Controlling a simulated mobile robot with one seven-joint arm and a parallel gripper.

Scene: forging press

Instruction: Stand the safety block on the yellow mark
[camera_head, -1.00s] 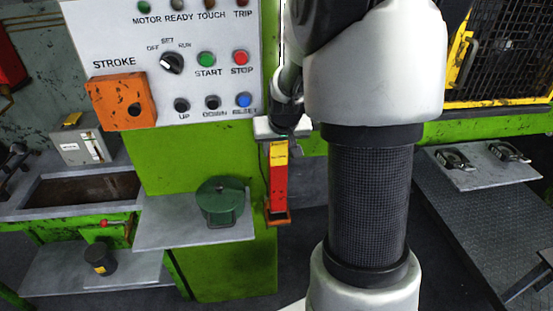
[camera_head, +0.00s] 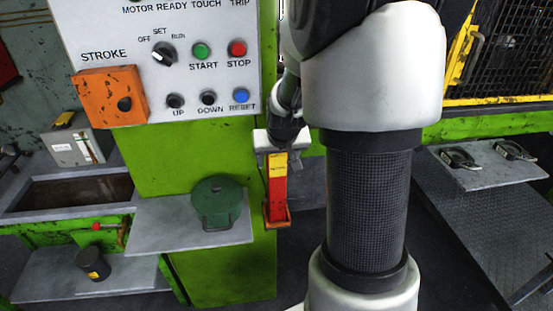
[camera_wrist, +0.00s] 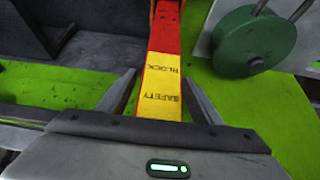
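The safety block (camera_head: 276,195) is a narrow red post with a yellow label and an orange-red foot. In the head view it is near upright, left of my arm's thick links and in front of the green press column. My gripper (camera_head: 285,148) is at its upper end. In the wrist view the yellow lettered part of the safety block (camera_wrist: 162,85) lies between the two fingers of my gripper (camera_wrist: 161,80). I cannot make out a yellow mark on any surface.
A grey shelf (camera_head: 150,235) with a green round weight (camera_head: 218,203) is just left of the block. The control panel (camera_head: 205,25) is above. A plate with two clamps (camera_head: 487,168) is at the right. Yellow-framed mesh (camera_head: 510,60) stands behind it.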

